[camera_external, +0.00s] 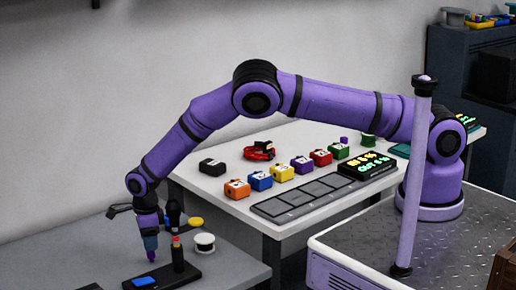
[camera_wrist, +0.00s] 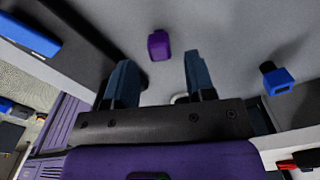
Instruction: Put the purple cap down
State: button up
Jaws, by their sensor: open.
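My gripper (camera_external: 150,240) is at the end of the arm, pointing down over the grey table at the lower left. In the wrist view its two blue fingers stand apart, with an empty gap between them (camera_wrist: 160,70). The small purple cap (camera_wrist: 159,45) shows just beyond the fingertips, over the grey surface, with neither finger touching it in the picture. In the external view the purple cap (camera_external: 151,256) is directly below the fingers. I cannot tell whether it rests fully on the table.
A black tray (camera_external: 190,276) with a blue piece (camera_external: 145,281) and an upright black, red-topped cylinder (camera_external: 178,255) lies close to my gripper. A white spool (camera_external: 205,242) and yellow disc (camera_external: 195,221) stand to the right.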

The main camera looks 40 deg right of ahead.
notch_tip(320, 180, up, 8)
jog(key=shift+r, duration=0.2)
jog(key=w+d+r+n+y, duration=0.1)
jog(key=w+d+r+n, duration=0.1)
jog(key=d+r, duration=0.7)
jog(key=w+d+r+n+y, duration=0.15)
jog(key=d+r, duration=0.45)
jog(key=r, duration=0.6)
jog(key=s+d+r+n+t, duration=0.1)
jog(key=s+d+r+n, duration=0.2)
jog(key=d+r, duration=0.45)
jog(key=s+d+r+n, duration=0.3)
jog(key=d+r, duration=0.3)
jog(key=d, duration=0.2)
jog(key=s+d+r+n+t, duration=0.2)
jog(key=s+d+r+n, duration=0.25)
jog(key=s+d, duration=0.55)
jog(key=s+d+r+n+t, duration=0.1)
jog(key=s+d+r+n, duration=0.35)
jog(key=s+d, duration=0.55)
jog(key=s+f+n+h, duration=0.1)
jog(key=s+n, duration=0.1)
jog(key=s, duration=0.3)
jog(key=s+d+f+n+t+h, duration=0.1)
jog(key=s+n, duration=0.1)
jog(key=s, duration=0.4)
jog(key=shift+s+d, duration=0.25)
jog(key=shift+s, duration=0.05)
jog(key=shift+h, duration=0.25)
